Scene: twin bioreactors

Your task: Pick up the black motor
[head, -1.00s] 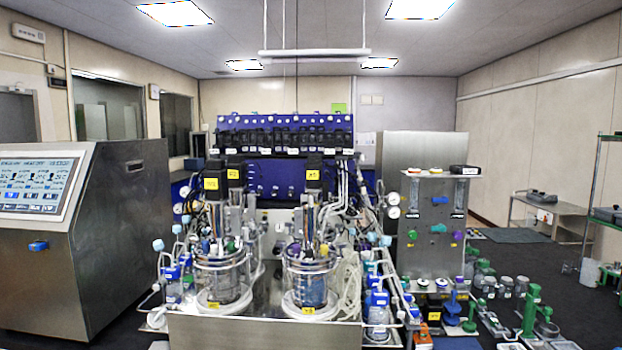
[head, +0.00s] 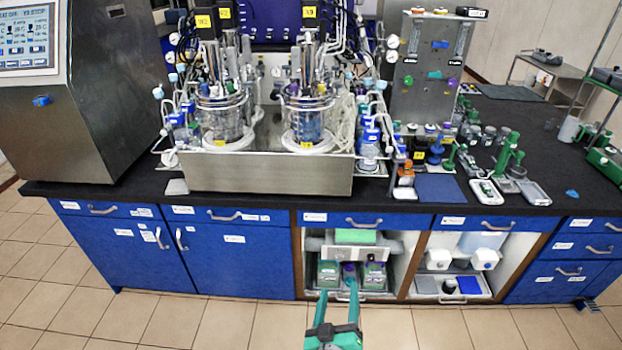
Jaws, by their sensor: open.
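Black motor-like blocks with yellow labels stand above the two glass vessels: one above the right vessel (head: 310,15), and a pair above the left vessel (head: 207,24). A smaller black block with a yellow label (head: 418,154) sits on the bench right of the vessels, partly hidden among small parts. I cannot tell which one the task names. My teal gripper (head: 338,291) is at the bottom centre, in front of and below the bench top, before an open cabinet bay. Its two fingers are apart with nothing between them. It is far from all these black blocks.
The black bench top (head: 390,204) has blue drawers (head: 240,262) below. A steel tray (head: 262,174) holds the vessels. A steel console (head: 100,110) stands at left, a steel valve cabinet (head: 428,95) at right.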

